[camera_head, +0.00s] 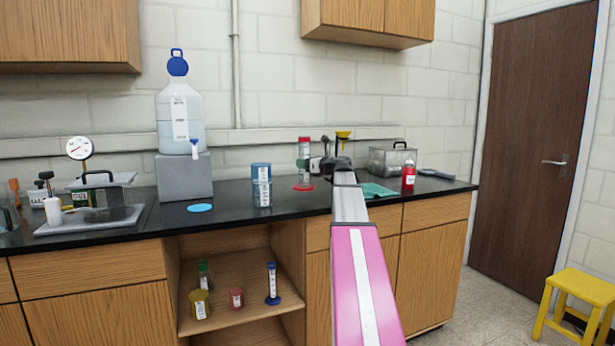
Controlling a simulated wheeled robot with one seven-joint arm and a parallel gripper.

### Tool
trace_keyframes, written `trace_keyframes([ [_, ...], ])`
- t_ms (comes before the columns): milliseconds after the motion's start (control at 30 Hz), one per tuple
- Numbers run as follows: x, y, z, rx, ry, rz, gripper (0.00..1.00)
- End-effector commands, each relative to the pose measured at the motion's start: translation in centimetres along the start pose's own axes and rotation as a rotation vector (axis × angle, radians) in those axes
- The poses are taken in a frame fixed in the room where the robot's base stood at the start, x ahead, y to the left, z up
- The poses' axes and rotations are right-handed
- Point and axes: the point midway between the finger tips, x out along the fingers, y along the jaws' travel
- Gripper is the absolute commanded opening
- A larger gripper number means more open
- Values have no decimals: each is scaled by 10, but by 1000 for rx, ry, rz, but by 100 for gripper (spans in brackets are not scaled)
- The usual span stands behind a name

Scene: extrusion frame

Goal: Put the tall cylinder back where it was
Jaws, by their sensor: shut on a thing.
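The tall cylinder (304,158) is clear with a red top and a green band. It stands upright over a round red mat (303,188) on the black counter; whether its base touches the mat is too small to tell. My gripper (316,165), dark and small at the end of my pink and grey arm, is at the cylinder's right side and shut on it. The fingertips are hard to make out, and my wrist hides part of that area.
A yellow funnel-shaped thing (343,134) shows behind my wrist. A red bottle (408,177), teal cloth (376,190) and clear box (391,160) are to the right. The open shelf (240,308) holds several small containers.

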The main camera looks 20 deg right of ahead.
Motion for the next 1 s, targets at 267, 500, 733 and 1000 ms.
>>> trace_keyframes([
  [267, -2, -14, -12, 1, -1, 0, 19],
  [500, -2, -14, -42, 1, 0, 0, 19],
  [733, -2, -14, -49, 0, -1, 0, 19],
  [1000, -2, -14, -51, 0, -1, 0, 69],
])
